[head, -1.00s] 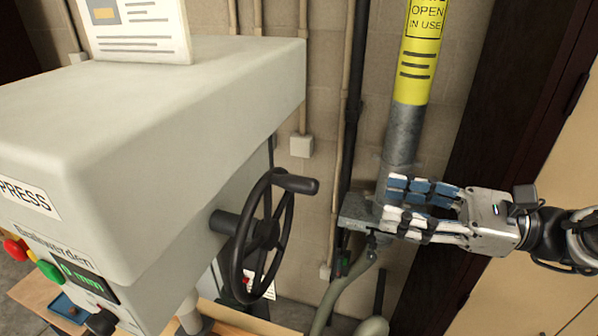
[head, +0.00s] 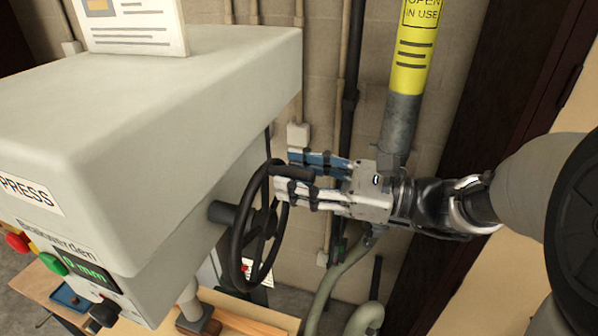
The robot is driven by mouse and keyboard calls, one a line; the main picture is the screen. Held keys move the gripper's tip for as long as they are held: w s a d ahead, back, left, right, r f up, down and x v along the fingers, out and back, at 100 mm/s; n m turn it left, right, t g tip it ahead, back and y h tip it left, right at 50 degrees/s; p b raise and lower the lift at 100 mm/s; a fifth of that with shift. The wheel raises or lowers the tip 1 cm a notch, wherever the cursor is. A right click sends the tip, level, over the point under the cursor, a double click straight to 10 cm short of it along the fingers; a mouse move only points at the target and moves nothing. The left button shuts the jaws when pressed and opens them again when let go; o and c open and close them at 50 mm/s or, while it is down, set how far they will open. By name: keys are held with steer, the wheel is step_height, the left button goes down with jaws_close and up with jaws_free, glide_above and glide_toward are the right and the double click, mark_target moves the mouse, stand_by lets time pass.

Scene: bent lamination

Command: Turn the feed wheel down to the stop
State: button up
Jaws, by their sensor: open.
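The black feed wheel (head: 238,228) stands on a short shaft (head: 221,212) at the right side of the grey press (head: 150,130). Its crank handle (head: 296,172) sticks out to the right near the top of the rim. My gripper (head: 285,173) is open, with its fingers pointing left at the handle, one finger above and behind it and one below and in front. I cannot tell whether the fingers touch the handle. The press display (head: 85,268) reads "0 mm".
Red, yellow and green buttons (head: 52,264) and a black knob (head: 104,313) are on the press front. A vertical pipe with a yellow label (head: 410,60) and a grey hose (head: 335,280) stand behind my gripper. A wooden table (head: 240,312) lies below.

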steer(key=shift+c, duration=0.6)
jaws_close()
